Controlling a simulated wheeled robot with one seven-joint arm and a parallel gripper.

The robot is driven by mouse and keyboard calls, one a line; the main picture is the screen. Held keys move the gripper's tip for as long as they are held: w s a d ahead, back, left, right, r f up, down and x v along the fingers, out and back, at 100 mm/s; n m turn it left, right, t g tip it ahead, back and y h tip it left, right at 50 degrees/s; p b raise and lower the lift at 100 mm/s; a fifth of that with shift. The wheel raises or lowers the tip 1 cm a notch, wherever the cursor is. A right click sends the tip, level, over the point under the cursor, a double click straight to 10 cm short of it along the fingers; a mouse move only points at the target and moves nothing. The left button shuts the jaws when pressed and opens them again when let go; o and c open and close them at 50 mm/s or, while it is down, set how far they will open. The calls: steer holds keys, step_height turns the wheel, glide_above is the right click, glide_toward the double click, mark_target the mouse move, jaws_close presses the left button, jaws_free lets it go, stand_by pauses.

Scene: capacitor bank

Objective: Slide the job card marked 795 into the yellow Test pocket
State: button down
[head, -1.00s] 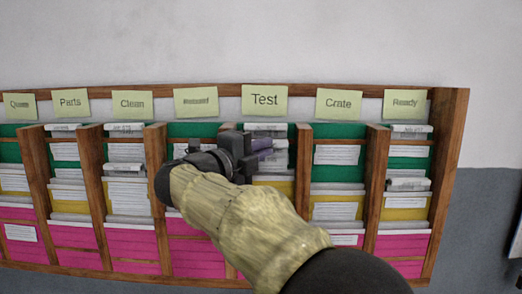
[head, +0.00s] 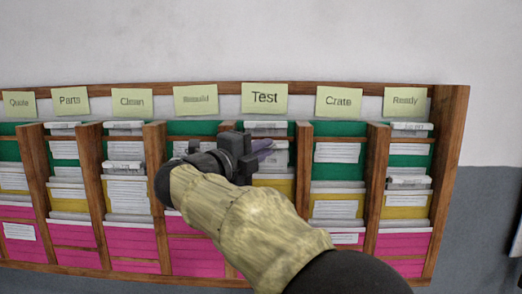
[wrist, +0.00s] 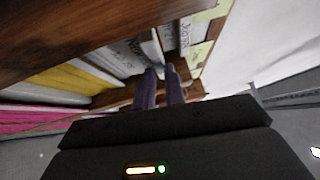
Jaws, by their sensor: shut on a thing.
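My gripper (head: 264,149) is in front of the Test column, under the Test label (head: 264,98). Its purple fingers (wrist: 160,75) are shut on a pale card (wrist: 152,52), seen mostly edge-on between the fingertips. I cannot read a number on it, and my gripper hides much of it in the head view. The yellow Test pocket (head: 284,186) is just below the fingers, partly hidden by my arm. Another pale card (head: 265,129) stands in the green pocket at the top of the Test column. I cannot tell whether the held card touches the yellow pocket.
Wooden dividers (head: 301,170) flank the column closely. Neighbouring columns, such as Crate (head: 338,101) and Rebuild (head: 196,99), hold cards in green, yellow and pink pockets. The rack's right side (head: 446,180) is a wooden edge. The wall above is bare.

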steer(key=shift+f+b, duration=1.85)
steer(key=shift+f, duration=0.15)
steer(key=c, duration=1.4)
jaws_free()
steer(key=b+v, duration=0.5)
steer(key=v, duration=1.2)
steer(key=shift+s+a+b, duration=0.15)
steer(key=shift+a+b, duration=0.05)
steer(key=shift+b, duration=0.1)
